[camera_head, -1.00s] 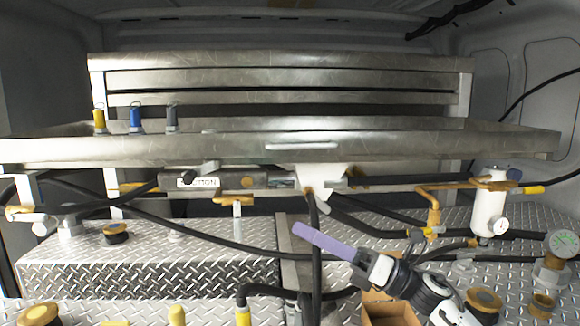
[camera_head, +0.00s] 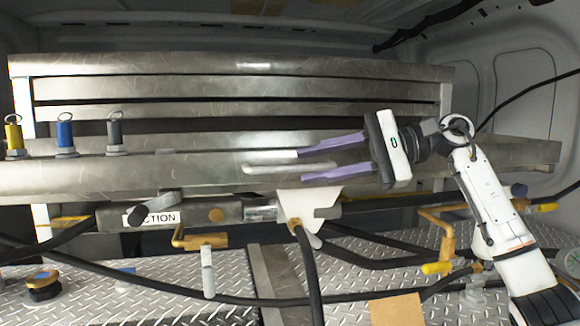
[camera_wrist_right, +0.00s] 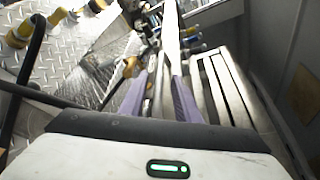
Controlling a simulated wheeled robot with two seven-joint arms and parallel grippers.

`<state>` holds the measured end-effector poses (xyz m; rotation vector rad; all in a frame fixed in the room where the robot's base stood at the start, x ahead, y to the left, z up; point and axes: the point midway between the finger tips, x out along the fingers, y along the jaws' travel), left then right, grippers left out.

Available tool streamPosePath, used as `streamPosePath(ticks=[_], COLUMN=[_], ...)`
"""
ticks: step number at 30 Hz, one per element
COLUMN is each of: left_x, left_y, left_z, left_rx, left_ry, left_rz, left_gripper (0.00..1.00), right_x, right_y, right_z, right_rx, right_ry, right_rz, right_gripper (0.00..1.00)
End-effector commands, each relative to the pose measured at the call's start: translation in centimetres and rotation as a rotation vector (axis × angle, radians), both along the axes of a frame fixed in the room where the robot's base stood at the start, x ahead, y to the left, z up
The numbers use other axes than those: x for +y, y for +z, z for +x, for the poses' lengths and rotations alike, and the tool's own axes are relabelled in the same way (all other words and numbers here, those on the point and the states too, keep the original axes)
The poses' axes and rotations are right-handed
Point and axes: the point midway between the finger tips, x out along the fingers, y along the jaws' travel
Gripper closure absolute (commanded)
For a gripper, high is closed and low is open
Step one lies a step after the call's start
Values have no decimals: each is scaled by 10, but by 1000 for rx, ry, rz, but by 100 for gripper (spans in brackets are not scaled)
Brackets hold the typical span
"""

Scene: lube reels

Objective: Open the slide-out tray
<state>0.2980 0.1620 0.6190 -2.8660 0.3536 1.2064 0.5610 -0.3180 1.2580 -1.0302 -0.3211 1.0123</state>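The slide-out tray (camera_head: 210,174) is a long metal tray with a pale bar handle (camera_head: 275,169) on its front face. My right gripper (camera_head: 299,166) comes in from the right in the head view. Its purple fingers are spread, one above and one below the level of the handle, with the tips near the handle's right end. The handle shows no clear contact with either finger. In the right wrist view the two purple fingers (camera_wrist_right: 158,90) are apart, with the tray's metal front between them. My left gripper is not in view.
Yellow, blue and grey fittings (camera_head: 65,133) stand along the tray's left part. Below are a box labelled SUCTION (camera_head: 150,217), a white bracket (camera_head: 307,204), brass valves (camera_head: 200,238) and black hoses. A slatted metal rack (camera_head: 240,88) stands behind.

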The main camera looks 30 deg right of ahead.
Motion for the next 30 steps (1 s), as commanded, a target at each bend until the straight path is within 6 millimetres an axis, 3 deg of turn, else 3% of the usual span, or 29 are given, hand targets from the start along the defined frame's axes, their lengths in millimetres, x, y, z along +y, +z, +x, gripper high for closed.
streamPosePath(ticks=[3,9,19,20,25,30], left_x=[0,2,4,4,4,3], left_y=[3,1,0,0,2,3], left_z=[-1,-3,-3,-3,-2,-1], left_rx=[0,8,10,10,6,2], left_ry=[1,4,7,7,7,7], left_rz=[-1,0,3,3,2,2], left_gripper=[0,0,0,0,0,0], right_x=[18,36,39,39,39,39], right_y=[-4,-9,-11,-10,-10,-10], right_z=[11,23,26,26,25,25], right_rx=[3,2,2,2,2,2], right_ry=[2,2,0,0,0,0], right_rz=[3,3,3,3,3,3], right_gripper=[71,71,71,72,100,100])
